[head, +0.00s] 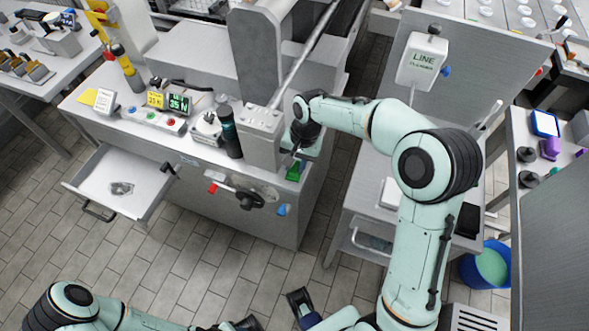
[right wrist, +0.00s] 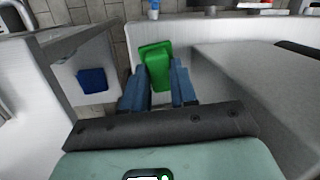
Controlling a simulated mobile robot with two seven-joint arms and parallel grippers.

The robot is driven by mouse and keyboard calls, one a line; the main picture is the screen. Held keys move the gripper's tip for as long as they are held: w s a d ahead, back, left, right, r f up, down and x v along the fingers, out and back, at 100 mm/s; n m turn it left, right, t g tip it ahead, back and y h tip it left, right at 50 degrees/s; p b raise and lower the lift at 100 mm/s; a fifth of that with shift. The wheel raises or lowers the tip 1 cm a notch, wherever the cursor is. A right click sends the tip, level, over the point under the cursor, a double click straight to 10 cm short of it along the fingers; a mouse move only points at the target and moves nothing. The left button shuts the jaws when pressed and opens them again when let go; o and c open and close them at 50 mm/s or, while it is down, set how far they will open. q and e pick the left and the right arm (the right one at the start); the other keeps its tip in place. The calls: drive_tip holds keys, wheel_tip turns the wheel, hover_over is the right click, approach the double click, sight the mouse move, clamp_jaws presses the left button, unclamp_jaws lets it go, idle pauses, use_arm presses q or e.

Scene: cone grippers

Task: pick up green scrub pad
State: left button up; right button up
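The green scrub pad (head: 293,171) shows at the right front corner of the white machine counter, just below my right gripper (head: 303,152). In the right wrist view the green pad (right wrist: 156,64) stands between the two blue fingers of my right gripper (right wrist: 158,88). The fingers lie against both its sides, and its near end is hidden between them. My left arm (head: 75,305) lies along the bottom left edge of the head view. Its fingers cannot be made out clearly there.
An open drawer (head: 120,185) holds a small clear item. A black handwheel (head: 250,199) and a red-tipped lever stick out of the counter front. A dark bottle (head: 229,130) stands beside the grey column. A blue bucket (head: 487,266) stands at right. Tiled floor lies clear at left.

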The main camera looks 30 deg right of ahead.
sight(296, 166)
clamp_jaws()
drive_tip(key=shift+r, duration=0.45)
wheel_tip(296, 166, up, 19)
drive_tip(key=p, duration=0.3)
